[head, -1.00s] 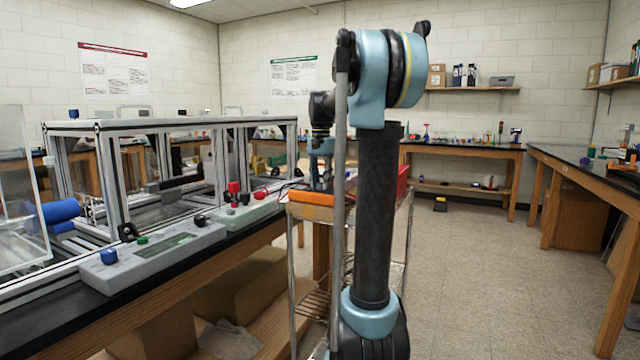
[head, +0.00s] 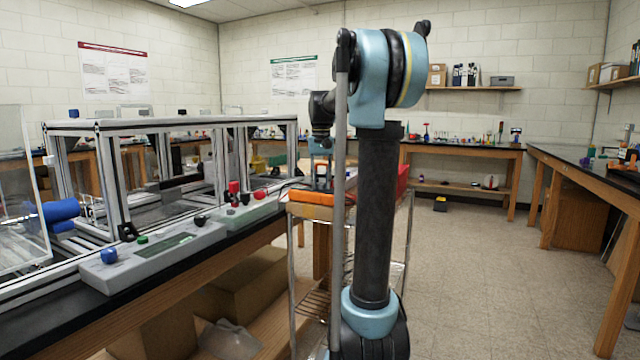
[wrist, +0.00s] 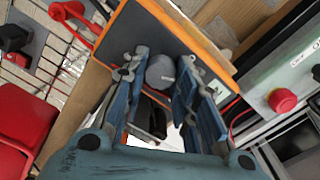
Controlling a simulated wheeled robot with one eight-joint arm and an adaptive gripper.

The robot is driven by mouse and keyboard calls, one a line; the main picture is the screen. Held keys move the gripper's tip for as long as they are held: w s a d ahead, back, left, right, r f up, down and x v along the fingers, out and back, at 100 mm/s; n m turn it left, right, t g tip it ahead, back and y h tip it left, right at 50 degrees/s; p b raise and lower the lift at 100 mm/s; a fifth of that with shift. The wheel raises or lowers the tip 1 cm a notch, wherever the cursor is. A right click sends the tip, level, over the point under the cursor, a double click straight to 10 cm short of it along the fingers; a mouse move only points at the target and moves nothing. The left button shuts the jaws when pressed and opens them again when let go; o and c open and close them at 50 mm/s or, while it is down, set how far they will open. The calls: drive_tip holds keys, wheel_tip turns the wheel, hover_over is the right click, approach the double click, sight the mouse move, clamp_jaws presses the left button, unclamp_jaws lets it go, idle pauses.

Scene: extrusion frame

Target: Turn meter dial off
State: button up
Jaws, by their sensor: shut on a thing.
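The meter is a dark-faced box with an orange rim (wrist: 209,44) in the wrist view. In the head view its orange body (head: 312,197) sits on top of a wire cart. A round grey dial (wrist: 161,71) with a pale line on its top stands on the meter's dark face. My gripper (wrist: 158,78) has its blue-grey fingers on both sides of the dial and is shut on it. In the head view my gripper (head: 321,172) reaches down to the meter, partly hidden by my arm. The dial cannot be seen there.
A grey instrument box with a red button (wrist: 283,100) lies to the right in the wrist view. A red lead plug (wrist: 66,12) and a red bin (wrist: 30,120) are on the left. The bench with the extrusion frame (head: 170,124) stands left of the cart; open floor lies right.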

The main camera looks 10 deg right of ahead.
drive_tip(key=n, duration=0.6)
drive_tip(key=shift+n, duration=0.3)
idle(0.4)
drive_tip(key=o, duration=1.1)
wheel_tip(320, 180, up, 12)
drive_tip(key=shift+w, duration=0.1)
